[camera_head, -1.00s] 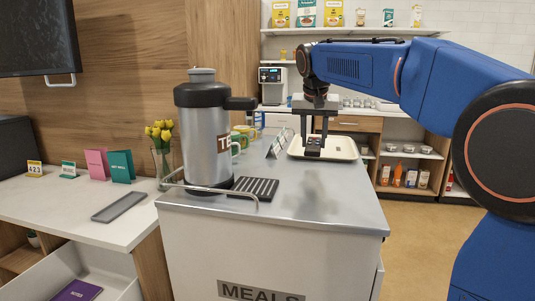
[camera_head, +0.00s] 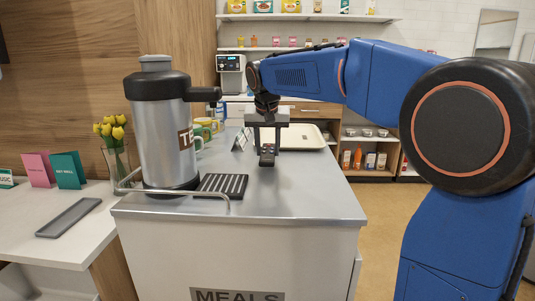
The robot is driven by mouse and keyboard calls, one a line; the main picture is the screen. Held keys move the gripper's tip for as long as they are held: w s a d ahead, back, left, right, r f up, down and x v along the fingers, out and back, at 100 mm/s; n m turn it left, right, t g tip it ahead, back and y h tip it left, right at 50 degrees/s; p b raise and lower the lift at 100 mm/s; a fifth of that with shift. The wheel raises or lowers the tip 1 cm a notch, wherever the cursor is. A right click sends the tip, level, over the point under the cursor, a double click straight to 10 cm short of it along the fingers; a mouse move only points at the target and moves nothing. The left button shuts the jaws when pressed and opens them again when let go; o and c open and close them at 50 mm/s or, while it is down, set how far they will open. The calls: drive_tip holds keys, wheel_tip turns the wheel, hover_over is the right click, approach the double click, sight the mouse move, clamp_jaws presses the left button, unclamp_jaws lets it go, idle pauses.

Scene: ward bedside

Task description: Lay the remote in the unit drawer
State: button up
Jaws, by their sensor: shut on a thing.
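The remote (camera_head: 267,158) is small and dark with a few buttons. It is held between the fingers of my gripper (camera_head: 267,146), which points down over the steel-topped meals cart (camera_head: 300,198). I cannot tell whether the remote touches the cart top or hangs just above it. At the lower left, under the white counter, a pale piece of what seems to be the open unit drawer (camera_head: 50,287) shows; its inside is mostly out of frame.
A large tea urn (camera_head: 165,125) and a striped drip grate (camera_head: 222,184) stand on the cart behind a metal rail (camera_head: 180,193). A cream tray (camera_head: 302,138) lies behind my gripper. The counter holds a grey tray (camera_head: 68,217), cards (camera_head: 68,170) and yellow flowers (camera_head: 112,130).

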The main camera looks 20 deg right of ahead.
drive_tip(key=shift+f, duration=0.95)
drive_tip(key=shift+f, duration=0.15)
drive_tip(key=o, duration=1.1)
drive_tip(key=shift+o, duration=0.2)
